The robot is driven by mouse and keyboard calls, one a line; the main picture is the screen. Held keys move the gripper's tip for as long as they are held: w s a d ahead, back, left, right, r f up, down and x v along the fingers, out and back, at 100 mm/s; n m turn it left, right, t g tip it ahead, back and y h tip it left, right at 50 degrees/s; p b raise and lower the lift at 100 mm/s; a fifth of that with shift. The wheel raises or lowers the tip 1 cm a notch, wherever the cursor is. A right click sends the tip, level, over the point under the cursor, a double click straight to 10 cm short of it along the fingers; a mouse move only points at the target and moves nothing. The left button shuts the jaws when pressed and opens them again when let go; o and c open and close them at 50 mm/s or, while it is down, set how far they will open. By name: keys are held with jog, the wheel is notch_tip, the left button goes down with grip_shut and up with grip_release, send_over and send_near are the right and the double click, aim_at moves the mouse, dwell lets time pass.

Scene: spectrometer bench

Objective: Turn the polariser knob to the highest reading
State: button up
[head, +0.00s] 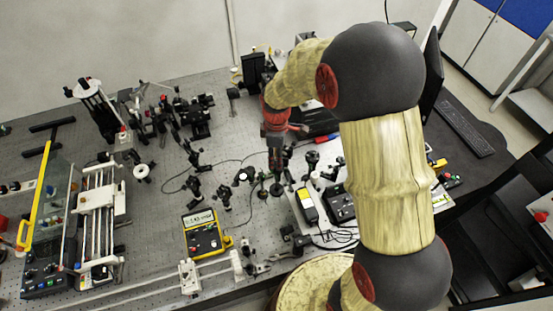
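My gripper (277,165) hangs pointing down over the optical bench, below the red wrist of my arm. Its fingers are small and dark here, and I cannot tell whether they are open or shut. Small dark round optic mounts (276,189) stand right below the fingertips. I cannot tell which part is the polariser knob or whether the fingers touch it. A yellow meter (204,241) with a lit display (201,218) lies in front and to the left of the gripper. Its digits are too small to read surely.
More black optic mounts (224,196) stand close left of the gripper. Dark boxes and cables (340,202) lie to its right, partly beside my arm. A white rail frame (97,215) and a yellow-edged panel (38,195) stand at left. Some bare breadboard (165,205) shows between them.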

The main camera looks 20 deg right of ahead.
jog(key=shift+f, duration=0.55)
jog(key=c, duration=0.7)
grip_shut()
